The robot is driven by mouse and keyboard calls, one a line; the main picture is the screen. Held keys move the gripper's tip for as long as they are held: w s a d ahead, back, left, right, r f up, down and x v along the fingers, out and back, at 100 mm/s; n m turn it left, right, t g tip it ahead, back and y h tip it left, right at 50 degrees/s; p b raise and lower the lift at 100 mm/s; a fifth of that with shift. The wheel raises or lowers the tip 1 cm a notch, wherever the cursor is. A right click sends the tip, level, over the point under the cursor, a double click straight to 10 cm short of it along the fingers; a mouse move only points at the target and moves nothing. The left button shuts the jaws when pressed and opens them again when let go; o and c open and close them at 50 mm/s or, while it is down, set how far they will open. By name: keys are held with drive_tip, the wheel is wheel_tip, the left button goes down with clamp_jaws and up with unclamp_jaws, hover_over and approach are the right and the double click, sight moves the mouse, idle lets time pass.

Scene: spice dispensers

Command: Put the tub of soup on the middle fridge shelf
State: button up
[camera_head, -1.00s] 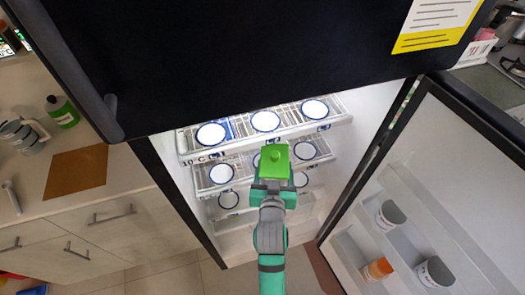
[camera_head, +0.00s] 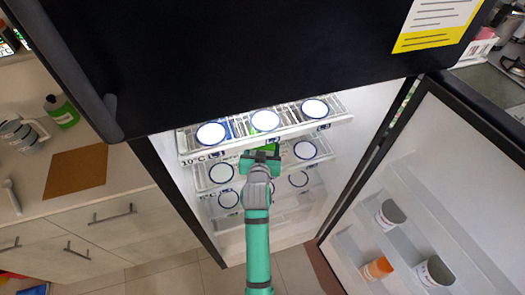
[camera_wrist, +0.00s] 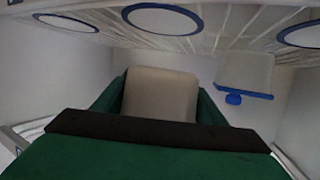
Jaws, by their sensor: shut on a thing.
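The tub of soup shows in the head view as a sliver of bright green lid (camera_head: 266,147), largely hidden by my gripper and the top shelf edge. My gripper (camera_head: 261,158) is shut on it, inside the fridge opening between the top shelf and the middle shelf (camera_head: 243,180). The middle shelf has ringed white discs to the left and right of my gripper. In the wrist view, a pale block (camera_wrist: 160,94) between the dark green fingers appears to be the tub's body. I cannot tell whether the tub touches the shelf.
The top shelf (camera_head: 270,133) is close above my gripper. In the wrist view, a clear tub with a blue lid (camera_wrist: 235,97) appears upside down to the right. The open fridge door (camera_head: 440,170) is at the right, with several containers on its racks.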

wheel_tip(320, 180, down, 4)
drive_tip(key=shift+f, duration=0.1)
drive_tip(key=shift+w+f, duration=0.2)
drive_tip(key=shift+f, duration=0.05)
drive_tip(key=shift+f, duration=0.15)
drive_tip(key=o, duration=1.8)
